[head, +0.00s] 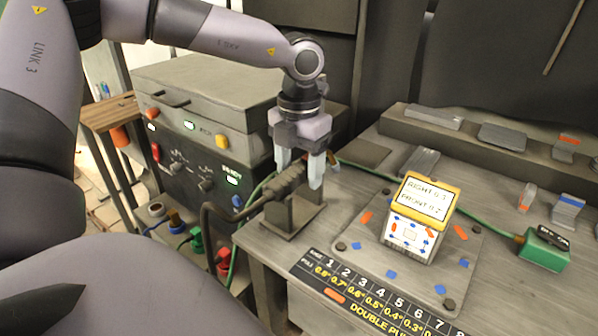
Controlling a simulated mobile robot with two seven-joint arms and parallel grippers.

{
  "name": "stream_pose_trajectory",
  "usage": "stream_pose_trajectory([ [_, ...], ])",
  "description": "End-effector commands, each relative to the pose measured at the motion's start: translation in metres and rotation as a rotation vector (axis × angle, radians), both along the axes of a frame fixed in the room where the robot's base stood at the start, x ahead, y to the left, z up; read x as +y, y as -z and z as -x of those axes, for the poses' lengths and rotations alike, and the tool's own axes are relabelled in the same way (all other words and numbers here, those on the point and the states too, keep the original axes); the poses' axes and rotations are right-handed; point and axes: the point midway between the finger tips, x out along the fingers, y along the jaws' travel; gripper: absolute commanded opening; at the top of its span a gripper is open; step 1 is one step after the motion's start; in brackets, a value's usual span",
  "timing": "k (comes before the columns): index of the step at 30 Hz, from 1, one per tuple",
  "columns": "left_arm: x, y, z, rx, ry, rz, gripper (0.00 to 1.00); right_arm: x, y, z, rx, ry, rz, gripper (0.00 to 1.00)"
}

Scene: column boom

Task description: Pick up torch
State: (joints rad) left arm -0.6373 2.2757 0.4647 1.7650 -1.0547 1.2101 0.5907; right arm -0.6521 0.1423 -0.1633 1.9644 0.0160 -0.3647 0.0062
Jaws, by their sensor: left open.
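The torch (287,183) is a dark grey handle with a ribbed grip. It rests tilted on a metal stand (291,215) at the near left corner of the workbench. A thick dark cable curves down from its lower left end. My left gripper (299,167) comes down from above and is open. Its two pale fingers stand on either side of the torch's upper part, which shows between the fingertips. I cannot tell whether they touch it. The torch's far end is partly hidden by the right finger. My right gripper is not in view.
A grey welding machine (205,100) with knobs and coloured cables stands left of the workbench. A white cube with a yellow-framed display (428,195) sits on a plate to the right. A green box (543,249) is at far right. A green cable crosses the bench behind the torch.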

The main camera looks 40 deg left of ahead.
Motion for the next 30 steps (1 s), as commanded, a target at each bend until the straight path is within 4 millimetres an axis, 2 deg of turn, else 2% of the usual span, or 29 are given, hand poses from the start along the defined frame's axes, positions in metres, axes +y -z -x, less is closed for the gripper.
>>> stream_pose_trajectory([
  [3,0.000,0.009,0.000,0.000,0.000,0.000,0.64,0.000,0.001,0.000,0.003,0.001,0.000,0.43],
  [10,0.000,0.010,0.000,-0.001,0.000,0.000,0.64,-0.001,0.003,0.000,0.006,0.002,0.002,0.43],
  [15,0.000,0.010,0.000,-0.001,0.000,0.000,0.09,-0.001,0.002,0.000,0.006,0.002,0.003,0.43],
  [25,0.000,0.008,-0.001,-0.004,0.000,0.000,0.08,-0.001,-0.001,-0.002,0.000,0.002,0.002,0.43],
  [30,0.000,-0.003,-0.001,-0.005,0.000,-0.002,0.08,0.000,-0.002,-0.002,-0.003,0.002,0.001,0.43],
])
